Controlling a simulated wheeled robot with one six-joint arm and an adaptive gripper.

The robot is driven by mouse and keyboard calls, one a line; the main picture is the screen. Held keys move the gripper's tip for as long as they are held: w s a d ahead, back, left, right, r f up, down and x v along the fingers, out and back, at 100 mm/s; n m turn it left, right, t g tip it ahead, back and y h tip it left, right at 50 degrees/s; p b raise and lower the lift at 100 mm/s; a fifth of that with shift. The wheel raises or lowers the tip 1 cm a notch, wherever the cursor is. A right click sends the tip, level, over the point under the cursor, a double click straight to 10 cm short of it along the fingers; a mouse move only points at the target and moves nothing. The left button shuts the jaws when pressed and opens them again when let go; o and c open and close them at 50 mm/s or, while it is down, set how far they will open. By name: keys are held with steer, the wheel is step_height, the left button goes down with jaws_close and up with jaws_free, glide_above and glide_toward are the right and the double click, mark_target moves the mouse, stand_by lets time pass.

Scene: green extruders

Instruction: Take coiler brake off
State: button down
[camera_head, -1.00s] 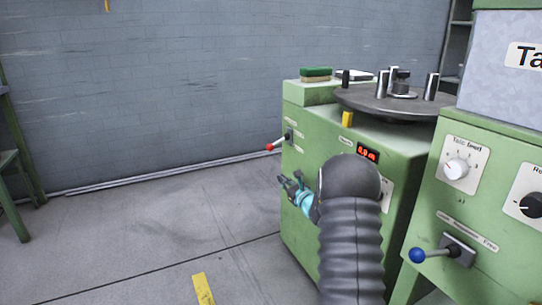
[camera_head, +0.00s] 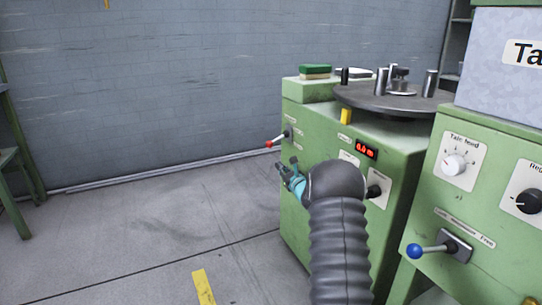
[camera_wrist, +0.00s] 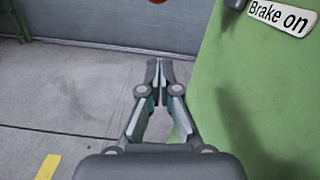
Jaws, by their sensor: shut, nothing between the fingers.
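The coiler brake lever (camera_head: 277,139) has a red knob and sticks out to the left from the side of the green coiler cabinet (camera_head: 325,225). In the wrist view a red piece, likely its knob (camera_wrist: 160,2), is cut off by the top edge. A "Brake on" label (camera_wrist: 279,17) is on the green panel at the upper right. My gripper (camera_head: 281,169) is just below the lever, apart from it. In the wrist view my gripper (camera_wrist: 160,68) has its fingertips together with nothing between them.
A round turntable (camera_head: 393,99) with metal posts sits on the cabinet, beside a green-topped sponge (camera_head: 315,71). A second green machine (camera_head: 470,200) with a blue-knobbed lever (camera_head: 430,249) stands at the right. The floor left of the cabinet is clear.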

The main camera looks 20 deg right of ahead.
mark_target(277, 140)
steer(key=w+r, duration=0.4)
steer(key=shift+w+a, duration=0.2)
steer(key=shift+a, duration=0.25)
